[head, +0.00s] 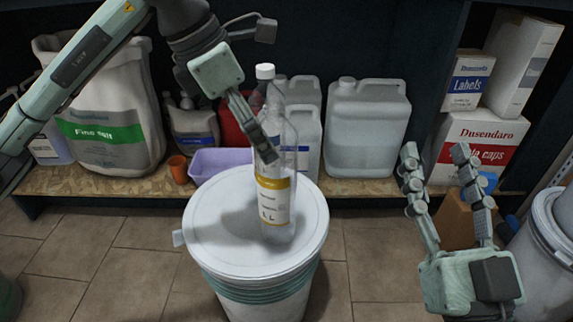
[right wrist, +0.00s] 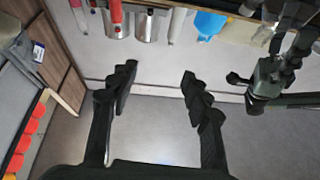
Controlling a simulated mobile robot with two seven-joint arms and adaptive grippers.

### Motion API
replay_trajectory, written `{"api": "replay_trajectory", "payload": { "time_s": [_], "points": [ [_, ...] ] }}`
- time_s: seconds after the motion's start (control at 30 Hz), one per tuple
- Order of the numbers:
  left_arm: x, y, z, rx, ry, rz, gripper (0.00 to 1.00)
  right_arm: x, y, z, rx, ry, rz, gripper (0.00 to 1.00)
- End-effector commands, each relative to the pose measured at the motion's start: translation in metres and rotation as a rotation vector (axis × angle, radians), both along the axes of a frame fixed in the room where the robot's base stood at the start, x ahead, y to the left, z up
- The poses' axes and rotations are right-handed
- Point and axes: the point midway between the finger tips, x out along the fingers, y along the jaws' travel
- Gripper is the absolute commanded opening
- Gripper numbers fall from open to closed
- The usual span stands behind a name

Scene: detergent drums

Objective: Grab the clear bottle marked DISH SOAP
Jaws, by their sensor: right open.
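A clear bottle (head: 274,205) with a white cap and a white label with a yellow band stands upright on the white drum lid (head: 215,225). The label's print is too small to read. My left gripper (head: 262,140) reaches down from the upper left to the bottle's upper half. One finger crosses in front of the bottle; the other finger is not clearly seen, so I cannot tell whether it grips. My right gripper (head: 435,152) is open and empty, to the right of the drum. Its spread fingers also show in the right wrist view (right wrist: 158,72), with nothing between them.
Behind the drum, a low wooden shelf holds a Fine salt sack (head: 105,110), white jugs (head: 367,130), a lilac bin (head: 210,163) and an orange cup (head: 178,168). Boxes (head: 478,140) stand at right. Another drum (head: 545,245) is at far right. Tiled floor is clear left of the drum.

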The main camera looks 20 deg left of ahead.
Motion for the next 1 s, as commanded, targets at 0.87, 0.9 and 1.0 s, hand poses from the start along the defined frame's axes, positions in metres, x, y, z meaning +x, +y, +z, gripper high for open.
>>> {"api": "replay_trajectory", "payload": {
  "time_s": [0.87,0.9,1.0],
  "points": [
    [0.010,-0.027,-0.074,0.000,0.000,-0.001,0.87,-0.011,-0.009,0.022,0.055,-0.168,-0.015,0.48],
    [0.010,-0.027,-0.073,0.000,0.000,-0.001,0.87,-0.011,-0.009,0.022,0.055,-0.167,-0.015,0.48],
    [0.010,-0.027,-0.073,0.000,0.000,-0.001,0.86,-0.011,-0.009,0.022,0.055,-0.167,-0.015,0.48]
  ]
}}
